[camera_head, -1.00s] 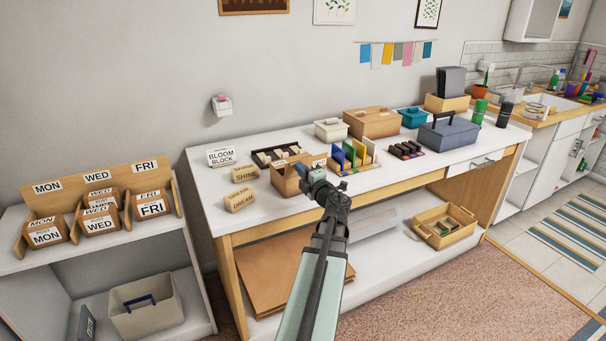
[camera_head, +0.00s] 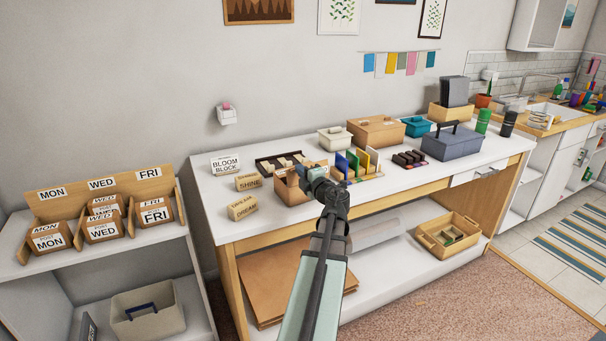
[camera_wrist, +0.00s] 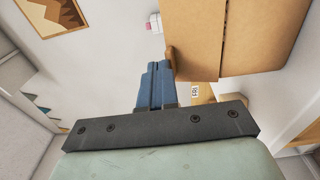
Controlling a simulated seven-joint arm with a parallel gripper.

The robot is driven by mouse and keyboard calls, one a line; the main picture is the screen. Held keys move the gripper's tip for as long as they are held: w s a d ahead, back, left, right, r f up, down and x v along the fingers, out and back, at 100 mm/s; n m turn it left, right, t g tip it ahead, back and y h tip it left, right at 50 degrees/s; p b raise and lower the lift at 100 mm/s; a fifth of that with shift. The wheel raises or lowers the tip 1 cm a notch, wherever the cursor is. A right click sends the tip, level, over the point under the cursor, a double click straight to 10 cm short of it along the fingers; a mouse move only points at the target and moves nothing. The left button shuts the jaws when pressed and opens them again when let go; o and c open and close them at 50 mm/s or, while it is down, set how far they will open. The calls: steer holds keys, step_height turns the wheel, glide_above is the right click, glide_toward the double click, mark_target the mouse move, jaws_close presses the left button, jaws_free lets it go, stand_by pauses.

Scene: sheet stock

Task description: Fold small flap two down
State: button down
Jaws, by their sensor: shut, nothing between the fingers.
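An open cardboard box (camera_head: 289,190) stands on the white table, partly hidden behind my gripper. My gripper (camera_head: 309,173) is at the box's right side, near its top. In the wrist view, the box's brown cardboard (camera_wrist: 262,40) fills the upper right, with a seam running down it. A small brown flap (camera_wrist: 170,58) sticks out at its left edge. My gripper's blue fingers (camera_wrist: 158,68) are shut and empty, close beside this flap. I cannot tell whether they touch it. Which flap is number two is not clear.
Wooden blocks (camera_head: 243,207) stand left of the box. A dark tray (camera_head: 279,161) lies behind it, and upright coloured boards (camera_head: 358,162) stand to its right. The white table (camera_head: 230,225) is clear at its front left edge.

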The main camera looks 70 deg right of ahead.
steer(key=shift+w+d+r+g+y, duration=0.25)
steer(key=shift+w+d+g+y, duration=0.35)
steer(key=shift+g+y, duration=0.25)
steer(key=shift+w+d+r+g+y, duration=0.2)
steer(key=shift+w+d+g+y, duration=0.35)
steer(key=shift+g+y, duration=0.3)
steer(key=shift+x, duration=1.7)
steer(key=shift+w+r, duration=0.1)
steer(key=shift+r, duration=0.1)
steer(key=shift+r, duration=0.1)
